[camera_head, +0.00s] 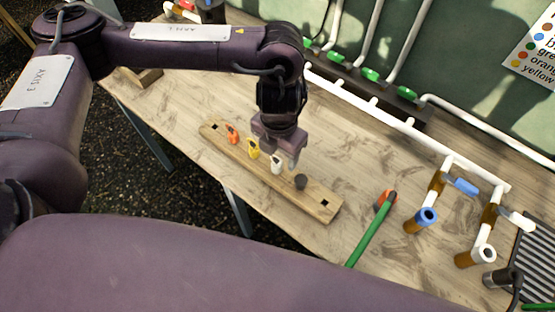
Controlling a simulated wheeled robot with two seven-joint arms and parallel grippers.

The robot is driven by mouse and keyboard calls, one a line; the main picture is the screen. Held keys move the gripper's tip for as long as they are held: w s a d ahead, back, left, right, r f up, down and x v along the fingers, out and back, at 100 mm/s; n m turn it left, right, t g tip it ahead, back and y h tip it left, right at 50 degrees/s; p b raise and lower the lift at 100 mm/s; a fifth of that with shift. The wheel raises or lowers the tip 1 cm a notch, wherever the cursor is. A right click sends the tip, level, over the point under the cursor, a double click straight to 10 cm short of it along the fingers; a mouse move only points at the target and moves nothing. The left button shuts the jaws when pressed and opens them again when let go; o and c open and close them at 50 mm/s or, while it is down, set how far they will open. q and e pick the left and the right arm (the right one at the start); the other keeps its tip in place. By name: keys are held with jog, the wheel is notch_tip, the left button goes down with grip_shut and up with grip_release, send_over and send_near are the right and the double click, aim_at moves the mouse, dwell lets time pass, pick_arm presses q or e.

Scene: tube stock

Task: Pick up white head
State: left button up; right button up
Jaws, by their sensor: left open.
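The white head (277,165) stands in a wooden strip holder (322,205) on the table, between a yellow head (253,149) and a dark round piece (300,181). My left gripper (282,160) points down over the holder, just above and behind the white head. Its jaws are open and nothing shows between them. Whether a finger touches the white head cannot be told. My right gripper does not show.
A green rod with an orange end (374,226) lies right of the holder. White pipes (400,125) with green fittings run along the back. Blue-topped (421,220) and white-topped brown tubes (476,256) stand at the right.

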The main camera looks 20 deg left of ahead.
aim_at(277, 164)
pick_arm(q)
jog(key=f, duration=0.2)
jog(key=shift+a+f, duration=0.2)
jog(key=shift+f, duration=0.2)
notch_tip(277, 164, down, 3)
jog(key=shift+r, duration=0.2)
jog(key=c, duration=1)
jog(key=shift+c, duration=0.2)
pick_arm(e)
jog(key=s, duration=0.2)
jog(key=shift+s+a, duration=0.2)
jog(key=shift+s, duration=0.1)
pick_arm(q)
jog(key=shift+w, duration=0.1)
jog(key=shift+r, duration=0.55)
notch_tip(277, 164, up, 19)
jog(key=p, duration=0.1)
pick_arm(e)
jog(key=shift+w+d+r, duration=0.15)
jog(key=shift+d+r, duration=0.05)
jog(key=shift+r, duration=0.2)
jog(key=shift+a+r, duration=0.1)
